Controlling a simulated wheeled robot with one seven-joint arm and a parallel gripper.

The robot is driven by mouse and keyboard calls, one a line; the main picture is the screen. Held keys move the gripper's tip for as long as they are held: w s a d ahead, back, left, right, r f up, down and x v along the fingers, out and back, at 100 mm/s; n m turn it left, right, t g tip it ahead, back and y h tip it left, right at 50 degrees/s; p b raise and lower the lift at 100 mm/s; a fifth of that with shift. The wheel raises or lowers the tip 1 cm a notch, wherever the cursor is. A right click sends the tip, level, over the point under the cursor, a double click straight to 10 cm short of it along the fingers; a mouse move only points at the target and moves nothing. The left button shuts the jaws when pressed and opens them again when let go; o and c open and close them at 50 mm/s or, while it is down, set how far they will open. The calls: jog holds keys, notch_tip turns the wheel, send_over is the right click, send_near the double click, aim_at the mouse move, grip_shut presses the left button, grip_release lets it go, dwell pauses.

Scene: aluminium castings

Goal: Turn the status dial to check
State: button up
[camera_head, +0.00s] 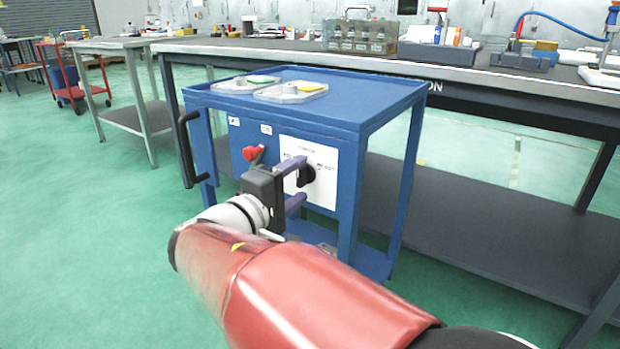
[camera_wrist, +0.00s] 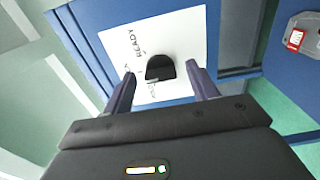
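The status dial is a black knob (camera_head: 306,175) on a white panel (camera_head: 322,198) on the front of a blue cart (camera_head: 349,108). In the wrist view the knob (camera_wrist: 160,68) shows between my two fingers, with a gap on each side. The word READY reads beside it there; other lettering is partly hidden or too small to read. My gripper (camera_head: 303,181) is open, its purple fingers one above the other in the head view and pointing at the knob. In the wrist view my gripper (camera_wrist: 160,73) holds nothing; I cannot tell whether the fingertips reach past the knob's face.
A red knob (camera_head: 254,152) sticks out left of the panel. A black handle (camera_head: 185,150) is at the cart's left edge.

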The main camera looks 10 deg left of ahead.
jog(key=v, duration=0.7)
jog(key=shift+s+a+p, duration=0.15)
jog(key=shift+s+p, duration=0.2)
jog(key=shift+p, duration=0.05)
